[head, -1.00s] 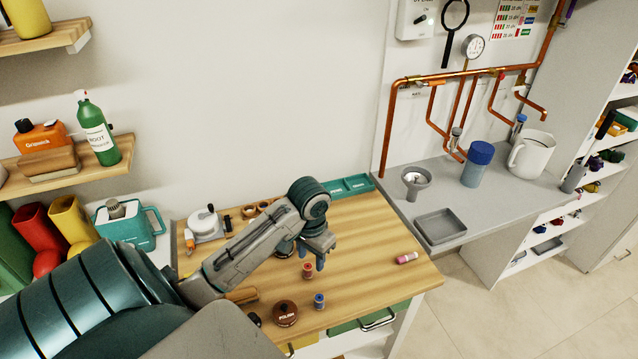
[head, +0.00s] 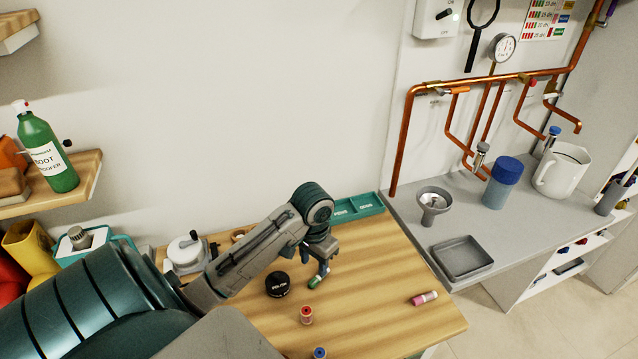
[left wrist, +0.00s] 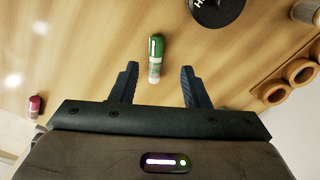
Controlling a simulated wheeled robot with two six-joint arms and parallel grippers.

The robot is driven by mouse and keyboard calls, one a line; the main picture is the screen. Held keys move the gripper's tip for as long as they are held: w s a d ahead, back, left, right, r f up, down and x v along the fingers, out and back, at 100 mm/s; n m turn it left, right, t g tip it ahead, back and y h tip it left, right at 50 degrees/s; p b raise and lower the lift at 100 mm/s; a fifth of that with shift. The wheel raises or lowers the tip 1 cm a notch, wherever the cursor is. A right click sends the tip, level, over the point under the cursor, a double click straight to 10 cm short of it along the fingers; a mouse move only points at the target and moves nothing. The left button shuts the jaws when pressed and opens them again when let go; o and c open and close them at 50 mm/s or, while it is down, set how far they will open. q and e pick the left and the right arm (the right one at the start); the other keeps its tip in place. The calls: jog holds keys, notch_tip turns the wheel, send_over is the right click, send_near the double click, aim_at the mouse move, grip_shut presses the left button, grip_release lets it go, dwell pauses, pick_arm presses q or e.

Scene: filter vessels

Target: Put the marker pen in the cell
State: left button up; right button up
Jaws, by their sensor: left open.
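A short green and white cylinder like a stubby marker (head: 314,282) lies on the wooden worktop; it also shows in the left wrist view (left wrist: 156,58). A similar pink and white one (head: 424,298) lies near the worktop's right edge. I cannot tell for certain which is the task's pen. My left gripper (head: 319,272) is open just above the green one, which shows between and slightly beyond its fingertips in the left wrist view (left wrist: 159,68). A teal tray with two labelled cells (head: 376,210) sits at the back of the worktop. My right gripper is out of view.
A black tin (head: 278,284) stands left of the gripper. Small red (head: 306,315) and blue (head: 319,352) items stand in front. A white-lidded pot (head: 187,252) is behind my arm. A grey tray (head: 461,258) and funnel (head: 434,203) occupy the grey bench. The worktop's right part is mostly clear.

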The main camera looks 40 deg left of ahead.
aim_at(316, 278)
pick_arm(q)
jog(key=shift+f, duration=0.5)
jog(key=f, duration=0.4)
jog(key=shift+w+d+b, duration=0.1)
jog(key=shift+d+b, duration=0.2)
jog(key=shift+b, duration=0.05)
jog(key=shift+f, duration=0.25)
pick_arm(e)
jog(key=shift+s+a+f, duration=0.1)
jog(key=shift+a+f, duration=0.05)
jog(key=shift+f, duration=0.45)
pick_arm(q)
grip_shut()
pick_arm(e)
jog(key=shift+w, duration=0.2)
